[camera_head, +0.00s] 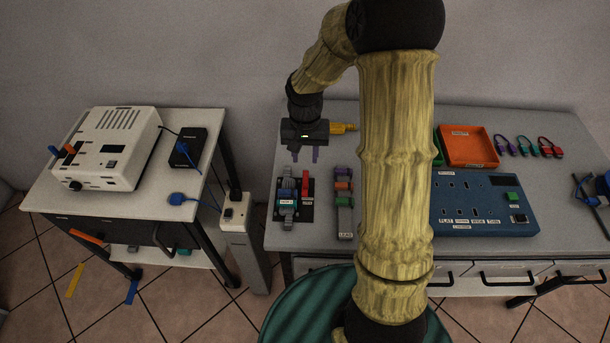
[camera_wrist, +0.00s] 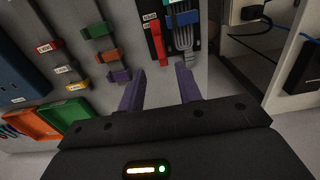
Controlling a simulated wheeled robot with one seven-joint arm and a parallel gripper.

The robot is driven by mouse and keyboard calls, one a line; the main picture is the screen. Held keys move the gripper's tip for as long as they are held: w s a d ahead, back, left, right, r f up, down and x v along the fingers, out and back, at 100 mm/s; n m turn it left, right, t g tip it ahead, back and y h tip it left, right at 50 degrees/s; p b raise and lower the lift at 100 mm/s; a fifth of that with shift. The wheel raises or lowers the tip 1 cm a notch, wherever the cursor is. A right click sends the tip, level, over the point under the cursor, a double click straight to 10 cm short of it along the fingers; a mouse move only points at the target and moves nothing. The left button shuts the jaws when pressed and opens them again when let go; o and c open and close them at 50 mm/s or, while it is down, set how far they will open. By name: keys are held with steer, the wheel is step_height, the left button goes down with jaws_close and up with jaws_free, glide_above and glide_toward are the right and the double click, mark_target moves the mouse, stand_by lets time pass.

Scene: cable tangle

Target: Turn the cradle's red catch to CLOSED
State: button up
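The cradle (camera_head: 308,212) is a black plate at the left of the main table. A grey cable with a blue part (camera_head: 286,194) lies along its left side. The red catch (camera_head: 305,184) is a narrow bar on the cradle's right side, lying lengthwise, with a small white label near its front end. In the wrist view the red catch (camera_wrist: 158,42) is ahead of the fingers, beside the grey cable.
A grey strip (camera_head: 344,216) with coloured clips is right of the cradle. A yellow piece (camera_head: 342,128) lies beside my gripper. A blue socket panel (camera_head: 470,207) and orange tray (camera_head: 470,147) are further right. A gap separates the left table with its white device (camera_head: 118,145).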

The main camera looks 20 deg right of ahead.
mark_target(305, 180)
step_height(305, 180, down, 10)
steer(key=shift+r, duration=0.25)
steer(key=shift+c, duration=0.2)
jaws_close()
